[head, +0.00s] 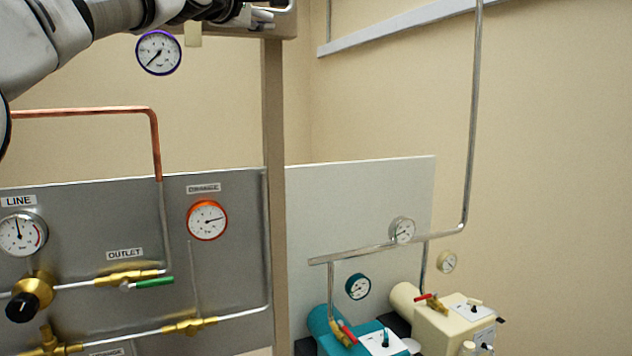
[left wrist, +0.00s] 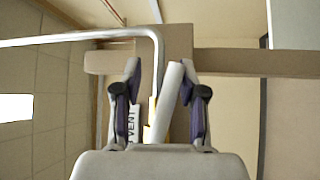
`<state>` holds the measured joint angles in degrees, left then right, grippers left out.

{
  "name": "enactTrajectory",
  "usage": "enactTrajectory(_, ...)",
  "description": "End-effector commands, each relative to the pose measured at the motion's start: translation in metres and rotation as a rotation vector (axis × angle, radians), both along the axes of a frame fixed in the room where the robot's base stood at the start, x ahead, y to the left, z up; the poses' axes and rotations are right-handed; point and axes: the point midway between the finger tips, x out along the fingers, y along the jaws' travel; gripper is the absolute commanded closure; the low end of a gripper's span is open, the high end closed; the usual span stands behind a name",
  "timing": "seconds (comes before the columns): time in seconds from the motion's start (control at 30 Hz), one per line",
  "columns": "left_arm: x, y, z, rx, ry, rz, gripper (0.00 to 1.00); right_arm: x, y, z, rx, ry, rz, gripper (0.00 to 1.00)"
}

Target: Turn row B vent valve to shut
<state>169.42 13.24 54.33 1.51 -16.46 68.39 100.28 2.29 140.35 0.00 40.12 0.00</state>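In the left wrist view a "VENT" label (left wrist: 132,121) and a strip of yellow (left wrist: 151,122) show between my fingers. A pale, slanted bar (left wrist: 167,92), perhaps the valve's lever, lies between the fingers, close to the right-hand one; I cannot tell whether they touch. My left gripper (left wrist: 160,75) is open, its two fingers apart around these parts. In the head view my left arm reaches in from the upper left, and its gripper (head: 254,14) is by the beam top, partly cut off. The valve's body and setting are mostly hidden. My right gripper is not in view.
A bent metal pipe (left wrist: 80,38) runs close to the fingers. Below in the head view are a grey panel (head: 225,270) with gauges, a green-handled outlet valve (head: 152,283), a post (head: 274,150), and teal (head: 365,338) and cream (head: 440,330) units with red-handled valves.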

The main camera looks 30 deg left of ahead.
Motion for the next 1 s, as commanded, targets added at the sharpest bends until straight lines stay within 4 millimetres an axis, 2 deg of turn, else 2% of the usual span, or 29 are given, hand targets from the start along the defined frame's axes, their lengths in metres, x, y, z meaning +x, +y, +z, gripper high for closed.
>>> enactTrajectory(0.03,-0.009,0.000,-0.010,0.009,-0.003,0.002,0.60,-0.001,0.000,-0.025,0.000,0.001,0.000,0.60)
enactTrajectory(0.17,-0.025,-0.001,-0.013,0.013,-0.002,0.002,0.60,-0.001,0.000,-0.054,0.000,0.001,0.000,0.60)
enactTrajectory(0.43,-0.083,-0.006,-0.022,0.015,0.000,0.003,0.60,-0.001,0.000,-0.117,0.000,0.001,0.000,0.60)
enactTrajectory(0.47,-0.071,-0.007,-0.019,0.022,0.020,0.001,0.60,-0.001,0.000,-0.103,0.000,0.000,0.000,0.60)
enactTrajectory(0.5,-0.062,-0.008,-0.025,0.030,0.033,0.001,0.60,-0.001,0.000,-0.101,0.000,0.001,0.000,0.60)
enactTrajectory(1.0,0.019,-0.022,-0.114,0.132,0.163,-0.006,0.60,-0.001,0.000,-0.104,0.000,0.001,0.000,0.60)
